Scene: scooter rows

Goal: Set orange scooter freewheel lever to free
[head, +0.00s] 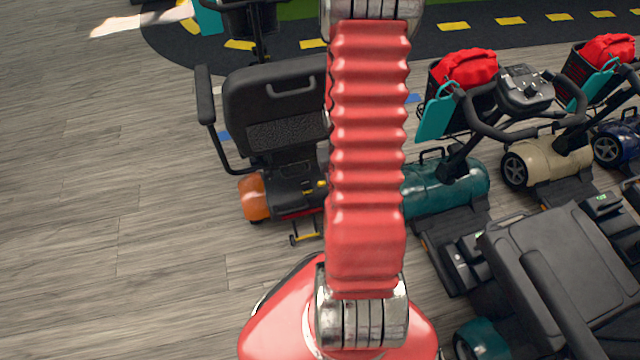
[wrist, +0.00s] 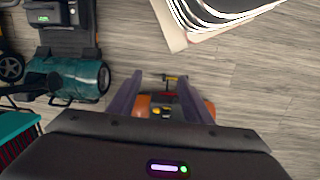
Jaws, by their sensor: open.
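The orange scooter (head: 254,197) stands left of centre in the head view, with a black seat above its rear body. A small yellow part (head: 318,185), perhaps the freewheel lever, shows on its dark rear deck, next to my arm. In the wrist view the scooter's orange rear cover (wrist: 143,106) lies beyond and between my fingers, with small yellow parts (wrist: 165,113) on the dark middle. The lever's setting is too small to read. My gripper (wrist: 163,92) is open and empty, its two fingers apart above the scooter's rear. In the head view my arm hides it.
A teal scooter (head: 445,188) stands close to the right; it also shows in the wrist view (wrist: 75,78). A beige scooter (head: 560,160) and a blue one stand further right. A dark seat (head: 560,270) fills the lower right. Wooden floor (head: 120,220) is clear at left.

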